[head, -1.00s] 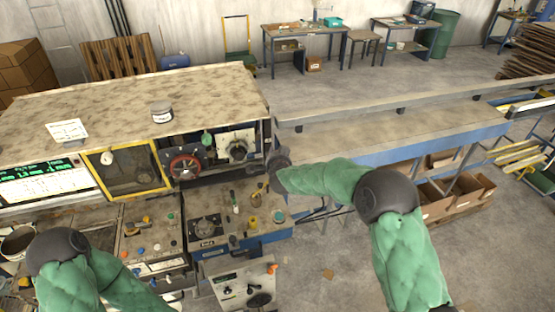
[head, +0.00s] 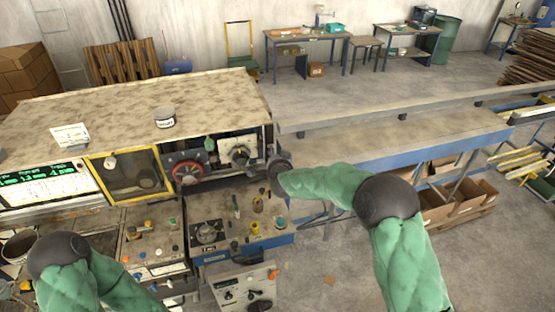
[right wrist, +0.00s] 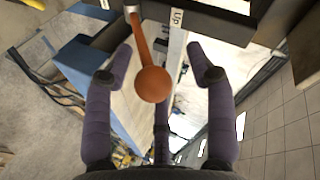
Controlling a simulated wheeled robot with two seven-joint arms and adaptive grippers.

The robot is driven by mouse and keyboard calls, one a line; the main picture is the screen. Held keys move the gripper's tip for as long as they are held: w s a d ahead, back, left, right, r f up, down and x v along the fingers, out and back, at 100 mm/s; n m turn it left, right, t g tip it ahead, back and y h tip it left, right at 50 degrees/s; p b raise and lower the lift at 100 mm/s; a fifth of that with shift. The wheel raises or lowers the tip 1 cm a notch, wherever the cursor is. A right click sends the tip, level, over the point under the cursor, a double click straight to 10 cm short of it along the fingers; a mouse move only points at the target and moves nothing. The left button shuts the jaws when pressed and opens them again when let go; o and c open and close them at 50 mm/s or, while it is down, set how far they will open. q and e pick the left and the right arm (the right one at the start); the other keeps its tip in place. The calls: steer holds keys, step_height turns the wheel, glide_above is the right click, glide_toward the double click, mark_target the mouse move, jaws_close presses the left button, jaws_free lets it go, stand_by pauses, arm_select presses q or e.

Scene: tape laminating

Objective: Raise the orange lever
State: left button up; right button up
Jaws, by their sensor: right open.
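The orange lever (right wrist: 151,75) shows in the right wrist view, with a round ball knob at its near end and its shaft running up to a metal pivot. A white strip marked "Up" is beside it. My right gripper (right wrist: 159,52) is open, with one finger on each side of the lever and visible gaps to both. In the head view my right wrist is at the machine's right end, and I cannot make out this lever there. My left arm is at the lower left of the head view; its gripper is not visible.
The laminating machine (head: 120,100) fills the left side, with a lower control panel (head: 232,290) in front. A blue-edged conveyor table (head: 400,150) extends right from it, with cardboard boxes (head: 440,210) beneath. Open floor lies in front of the table.

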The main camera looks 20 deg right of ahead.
steer(key=v, duration=1.2)
stand_by(0.4)
steer(key=s+a+f+n+g+y, duration=0.1)
steer(key=s+f+n+g, duration=0.3)
steer(key=f, duration=0.8)
steer(key=s+f+n+g+y, duration=0.15)
steer(key=s+f, duration=0.45)
steer(key=f, duration=0.6)
steer(key=s+a+f+n+g+y, duration=0.1)
steer(key=s+a+f+g, duration=0.15)
steer(key=s+f, duration=0.45)
steer(key=s+a+f+n+g+y, duration=0.1)
steer(key=s+f+g+y, duration=0.2)
steer(key=s, duration=0.7)
steer(key=s+a+f+n+g, duration=0.1)
steer(key=s+a+f+g, duration=0.1)
steer(key=s+f, duration=0.55)
step_height(320, 180, down, 23)
steer(key=a+n+b, duration=0.1)
steer(key=b, duration=2.5)
steer(key=shift+w+a+b, duration=0.3)
steer(key=shift+b, duration=0.05)
